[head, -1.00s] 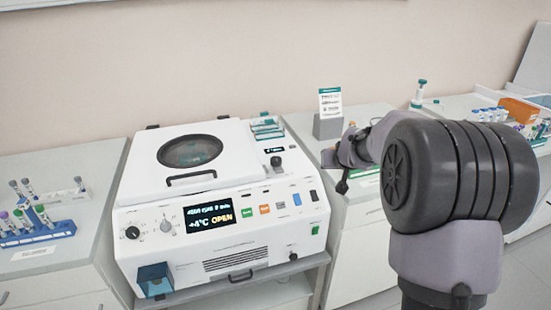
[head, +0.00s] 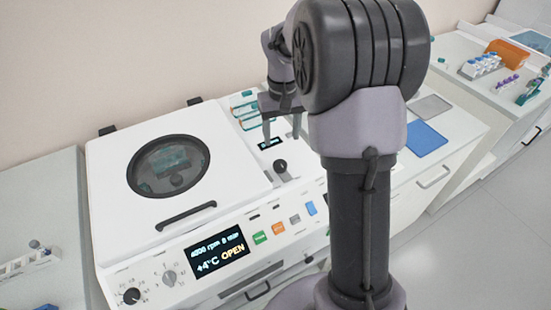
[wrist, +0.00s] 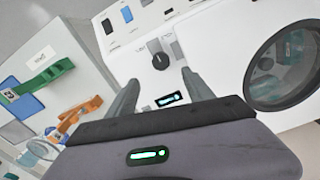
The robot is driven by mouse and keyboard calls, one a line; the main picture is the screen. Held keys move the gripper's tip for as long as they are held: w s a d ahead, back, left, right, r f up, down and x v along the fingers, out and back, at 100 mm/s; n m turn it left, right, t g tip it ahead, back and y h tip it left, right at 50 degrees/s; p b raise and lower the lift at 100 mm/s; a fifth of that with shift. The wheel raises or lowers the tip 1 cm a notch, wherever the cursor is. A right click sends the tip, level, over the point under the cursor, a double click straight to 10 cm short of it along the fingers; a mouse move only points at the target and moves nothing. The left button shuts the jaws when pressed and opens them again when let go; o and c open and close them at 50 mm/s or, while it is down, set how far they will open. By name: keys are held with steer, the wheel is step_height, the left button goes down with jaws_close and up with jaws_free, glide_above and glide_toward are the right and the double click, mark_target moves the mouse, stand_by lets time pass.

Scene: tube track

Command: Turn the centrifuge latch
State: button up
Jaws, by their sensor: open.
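The white centrifuge (head: 122,229) has its lid down, with a round dark window (head: 168,166) and a black front handle (head: 186,215). Its screen (head: 217,251) reads OPEN. The latch is a small black knob (head: 281,165) on the top panel, right of the lid. It also shows in the wrist view (wrist: 160,61), just beyond my fingertips and between their lines. My gripper (head: 282,138) is open and empty, pointing down above the panel behind the knob. Its two fingers show in the wrist view (wrist: 160,77), apart from the knob as far as I can tell.
A small lit display (head: 270,143) lies behind the knob. To the right, a counter holds a blue mat (head: 425,138) and a grey tray (head: 431,107). An orange box (head: 520,58) sits farther right.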

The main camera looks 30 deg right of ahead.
mark_target(280, 164)
step_height(280, 164, down, 12)
steer(key=b, duration=0.3)
steer(key=shift+w, duration=0.15)
steer(key=shift+r, duration=0.1)
jaws_close()
